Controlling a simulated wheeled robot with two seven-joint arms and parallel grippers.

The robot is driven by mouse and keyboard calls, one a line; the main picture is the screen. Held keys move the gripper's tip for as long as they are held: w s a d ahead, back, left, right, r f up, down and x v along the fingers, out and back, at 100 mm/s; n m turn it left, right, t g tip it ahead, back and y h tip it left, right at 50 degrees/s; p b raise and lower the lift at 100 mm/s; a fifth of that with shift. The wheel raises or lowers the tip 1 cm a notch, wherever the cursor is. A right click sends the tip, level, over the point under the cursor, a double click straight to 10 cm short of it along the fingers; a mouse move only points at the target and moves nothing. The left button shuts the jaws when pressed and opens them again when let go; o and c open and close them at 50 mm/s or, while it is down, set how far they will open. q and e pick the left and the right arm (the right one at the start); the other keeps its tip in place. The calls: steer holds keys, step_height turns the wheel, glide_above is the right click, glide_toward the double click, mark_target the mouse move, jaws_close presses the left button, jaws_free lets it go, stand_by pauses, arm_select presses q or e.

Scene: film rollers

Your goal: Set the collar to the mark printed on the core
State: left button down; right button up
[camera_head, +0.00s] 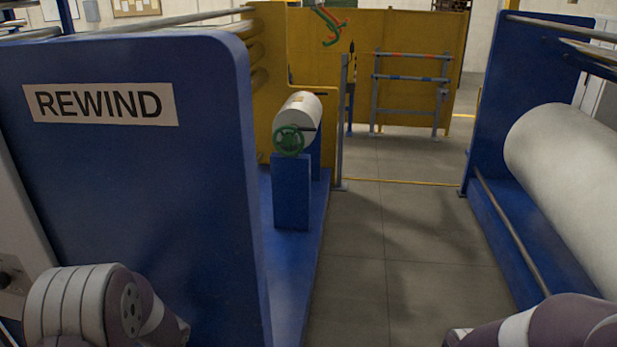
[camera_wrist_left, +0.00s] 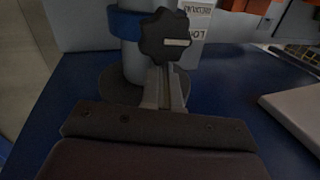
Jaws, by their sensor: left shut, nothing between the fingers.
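In the left wrist view a black lobed knob (camera_wrist_left: 163,38) with a pale bar on its face stands at top centre. Behind it a blue band (camera_wrist_left: 124,24), which looks like the collar, goes around a pale grey upright cylinder (camera_wrist_left: 132,62), which looks like the core. My left gripper (camera_wrist_left: 166,102) is shut and empty, its fingertips just below the knob in the picture; I cannot tell whether they touch it. The mark on the core cannot be made out. In the head view neither the collar nor either gripper shows. My right gripper is out of view.
A pale label (camera_wrist_left: 197,20) is beside the knob, and a pale block (camera_wrist_left: 298,112) lies right on the blue surface (camera_wrist_left: 235,85). In the head view the blue REWIND panel (camera_head: 150,190) fills the left, a white roll (camera_head: 570,150) stands right, and clear floor (camera_head: 410,225) lies between.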

arm_select(q)
steer(key=shift+w, duration=0.5)
steer(key=shift+r, duration=0.1)
step_height(320, 180, up, 9)
steer(key=p, duration=0.7)
steer(key=shift+d, duration=0.15)
